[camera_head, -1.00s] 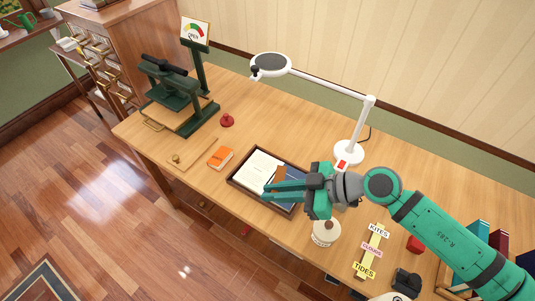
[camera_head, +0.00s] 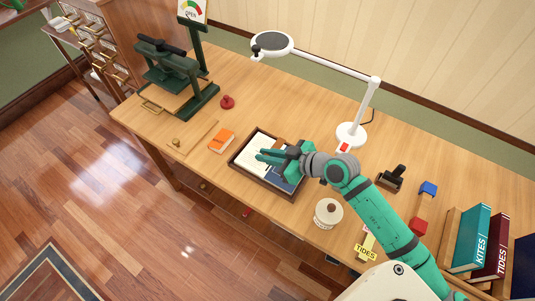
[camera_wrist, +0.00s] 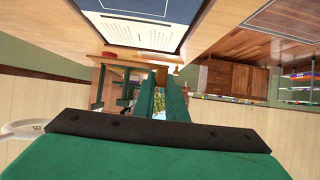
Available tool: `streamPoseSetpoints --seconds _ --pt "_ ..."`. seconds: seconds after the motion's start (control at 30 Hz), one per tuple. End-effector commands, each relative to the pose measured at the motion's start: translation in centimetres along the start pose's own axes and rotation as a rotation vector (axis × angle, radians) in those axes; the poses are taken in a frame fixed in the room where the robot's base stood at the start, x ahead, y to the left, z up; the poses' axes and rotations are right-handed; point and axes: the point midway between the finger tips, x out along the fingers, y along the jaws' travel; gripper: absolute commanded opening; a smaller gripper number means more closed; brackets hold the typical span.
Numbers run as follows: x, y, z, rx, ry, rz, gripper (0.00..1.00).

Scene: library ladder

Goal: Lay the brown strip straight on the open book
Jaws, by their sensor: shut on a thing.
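The open book (camera_head: 258,144) lies in a dark wooden tray (camera_head: 252,182) on the desk, white page at left and blue part (camera_head: 290,181) at right. In the wrist view its printed page (camera_wrist: 150,33) and dark blue border show at the top. My gripper (camera_head: 262,155) reaches over the book from the right, with its green fingers closed. A bit of the brown strip (camera_head: 279,144) shows just beyond the fingers. The fingers hide most of the strip, so its exact angle and whether it touches the page cannot be told.
An orange book (camera_head: 222,140), a red knob (camera_head: 227,102) and a green press (camera_head: 175,80) stand left of the tray. A white lamp (camera_head: 351,133) stands behind it. Books (camera_head: 477,237) stand far right.

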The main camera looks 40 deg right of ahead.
Motion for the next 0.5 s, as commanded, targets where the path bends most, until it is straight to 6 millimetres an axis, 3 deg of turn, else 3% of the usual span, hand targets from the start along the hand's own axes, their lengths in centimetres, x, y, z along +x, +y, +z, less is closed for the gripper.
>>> streamPoseSetpoints --seconds 0.5 --pt "1.6 0.0 3.1 0.0 -0.001 0.0 0.0"
